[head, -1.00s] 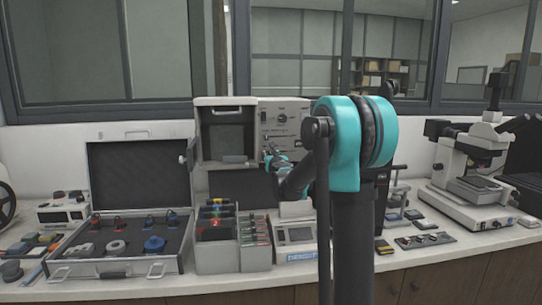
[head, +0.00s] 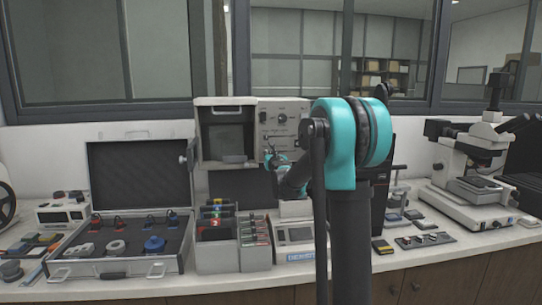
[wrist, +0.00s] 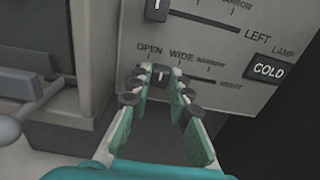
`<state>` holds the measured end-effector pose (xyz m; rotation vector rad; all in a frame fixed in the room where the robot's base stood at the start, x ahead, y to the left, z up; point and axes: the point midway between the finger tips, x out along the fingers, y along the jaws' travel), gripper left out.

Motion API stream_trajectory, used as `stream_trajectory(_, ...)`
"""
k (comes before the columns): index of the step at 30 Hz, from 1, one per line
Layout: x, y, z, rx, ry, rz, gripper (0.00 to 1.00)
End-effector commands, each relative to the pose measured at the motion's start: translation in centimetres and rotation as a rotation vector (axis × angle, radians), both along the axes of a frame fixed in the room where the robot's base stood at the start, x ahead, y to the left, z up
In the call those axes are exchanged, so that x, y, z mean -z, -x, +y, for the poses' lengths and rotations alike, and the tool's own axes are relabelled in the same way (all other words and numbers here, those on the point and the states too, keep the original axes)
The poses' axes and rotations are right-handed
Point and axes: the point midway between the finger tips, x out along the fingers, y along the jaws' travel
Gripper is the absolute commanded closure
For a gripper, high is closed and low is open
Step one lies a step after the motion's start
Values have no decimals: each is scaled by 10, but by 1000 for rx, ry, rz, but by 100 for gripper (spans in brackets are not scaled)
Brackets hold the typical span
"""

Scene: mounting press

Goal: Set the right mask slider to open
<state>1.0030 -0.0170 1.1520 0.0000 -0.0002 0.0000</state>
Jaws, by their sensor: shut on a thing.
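The right mask slider's dark knob (wrist: 160,76) sits between my fingertips in the wrist view, on the lower of two scales on the grey panel (wrist: 200,32). The knob is near the left end of its track, near the OPEN mark and left of WIDE. My gripper (wrist: 160,72) is shut on the knob, with its teal fingers on either side. The fingertips partly hide the knob and track. The left slider's knob (wrist: 157,10) is above, at the top edge. In the head view, my gripper (head: 270,155) is small at the panel's lower left.
The press unit (head: 225,130) has an open-fronted bay left of the panel. A COLD lamp (wrist: 269,71) is on the panel's right. Below stand bins (head: 217,258), a small display device (head: 295,250) and an open case (head: 110,268). A microscope (head: 470,185) stands right.

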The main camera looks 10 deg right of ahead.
Motion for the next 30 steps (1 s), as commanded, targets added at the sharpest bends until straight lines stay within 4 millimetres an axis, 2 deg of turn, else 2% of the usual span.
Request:
stream_trajectory(5,0,0,2,-1,0,0,100)
stream_trajectory(12,0,0,23,-2,0,0,100)
stream_trajectory(18,0,0,24,-4,0,0,100)
stream_trajectory(19,0,0,24,-4,0,0,81)
stream_trajectory(24,0,0,24,-4,0,0,60)
stream_trajectory(30,0,0,24,-4,0,0,60)
